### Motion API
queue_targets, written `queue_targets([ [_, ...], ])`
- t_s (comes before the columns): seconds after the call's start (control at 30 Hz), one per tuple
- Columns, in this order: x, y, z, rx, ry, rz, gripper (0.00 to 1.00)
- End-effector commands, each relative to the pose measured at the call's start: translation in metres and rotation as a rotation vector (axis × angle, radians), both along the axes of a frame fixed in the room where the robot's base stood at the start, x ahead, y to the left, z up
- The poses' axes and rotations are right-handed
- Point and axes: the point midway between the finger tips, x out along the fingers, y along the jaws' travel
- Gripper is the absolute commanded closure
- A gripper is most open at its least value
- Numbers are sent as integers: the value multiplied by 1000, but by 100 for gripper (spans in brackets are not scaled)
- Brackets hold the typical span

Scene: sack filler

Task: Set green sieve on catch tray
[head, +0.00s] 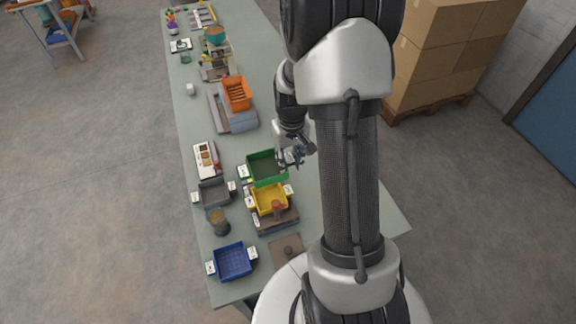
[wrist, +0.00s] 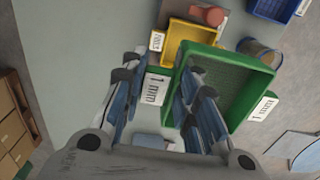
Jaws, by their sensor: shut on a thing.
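The green sieve (head: 267,167) is an open tray with a mesh floor and white label tabs; it fills the right middle of the wrist view (wrist: 234,84). My gripper (wrist: 162,98) is shut on its near side, with one pair of fingers inside the sieve and the other outside the label tab. In the head view my gripper (head: 292,157) is at the sieve's right end. The sieve overlaps the yellow sieve's corner in the wrist view; its height above the table is unclear. I cannot tell for sure which piece is the catch tray; a grey tray (head: 239,125) lies under an orange sieve.
The yellow sieve (head: 270,199) is just in front of the green one. A grey labelled tray (head: 213,192), a jar (head: 218,222) and a blue sieve (head: 234,261) stand to the left and front. Bare table (head: 188,128) runs along the left edge.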

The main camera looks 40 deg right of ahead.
Motion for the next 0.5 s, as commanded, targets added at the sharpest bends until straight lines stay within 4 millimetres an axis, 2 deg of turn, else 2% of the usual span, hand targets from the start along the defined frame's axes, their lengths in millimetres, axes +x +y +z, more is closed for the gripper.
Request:
queue_targets([
  [0.27,0,0,-14,0,1,5,100],
  [0.5,0,0,-37,0,0,4,100],
])
